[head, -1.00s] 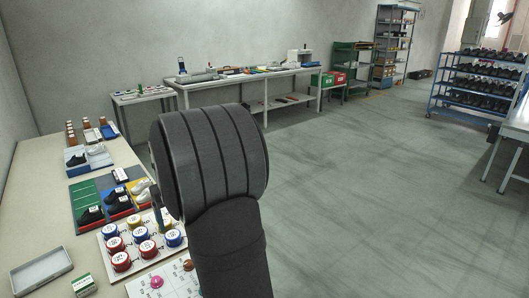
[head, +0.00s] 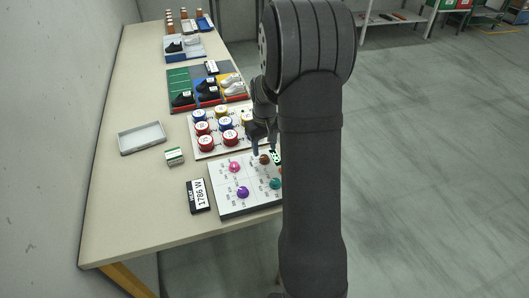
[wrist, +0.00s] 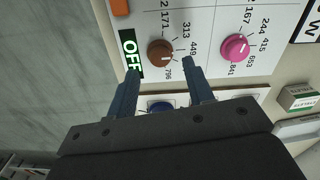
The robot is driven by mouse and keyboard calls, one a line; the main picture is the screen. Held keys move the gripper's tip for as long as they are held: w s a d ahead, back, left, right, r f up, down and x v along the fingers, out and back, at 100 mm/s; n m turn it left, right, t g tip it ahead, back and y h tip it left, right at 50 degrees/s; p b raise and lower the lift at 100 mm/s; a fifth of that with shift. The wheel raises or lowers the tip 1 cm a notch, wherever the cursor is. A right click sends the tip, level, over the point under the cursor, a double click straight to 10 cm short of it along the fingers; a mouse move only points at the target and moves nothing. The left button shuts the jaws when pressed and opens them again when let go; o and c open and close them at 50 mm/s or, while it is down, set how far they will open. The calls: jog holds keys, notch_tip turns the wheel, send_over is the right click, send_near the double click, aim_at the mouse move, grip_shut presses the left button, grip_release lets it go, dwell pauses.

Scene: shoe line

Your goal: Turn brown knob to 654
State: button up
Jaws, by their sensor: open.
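The brown knob (wrist: 160,52) sits on a white panel (wrist: 205,18) between my fingertips in the wrist view. Numbers around it include 171, 313, 449 and 796; I cannot make out 654. A pale pointer mark seems to lie on its right side, but it is too small to read surely. In the head view the brown knob (head: 264,159) is at the panel's far edge, partly beside my fingers. My gripper (wrist: 160,68) is open, one finger on each side of the knob; I cannot tell whether they touch it. It also shows in the head view (head: 262,151).
A pink knob (wrist: 234,47) is right of the brown one, and a green OFF plate (wrist: 131,53) is left. Purple (head: 243,192) and teal (head: 275,183) knobs share the panel. A label display (head: 198,196) and an empty tray (head: 142,138) lie to the left.

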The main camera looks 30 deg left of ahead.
aim_at(264, 156)
jog(key=shift+f, duration=1.6)
jog(key=c, duration=1)
jog(key=shift+m, duration=0.3)
jog(key=m, duration=0.3)
jog(key=shift+m, duration=2)
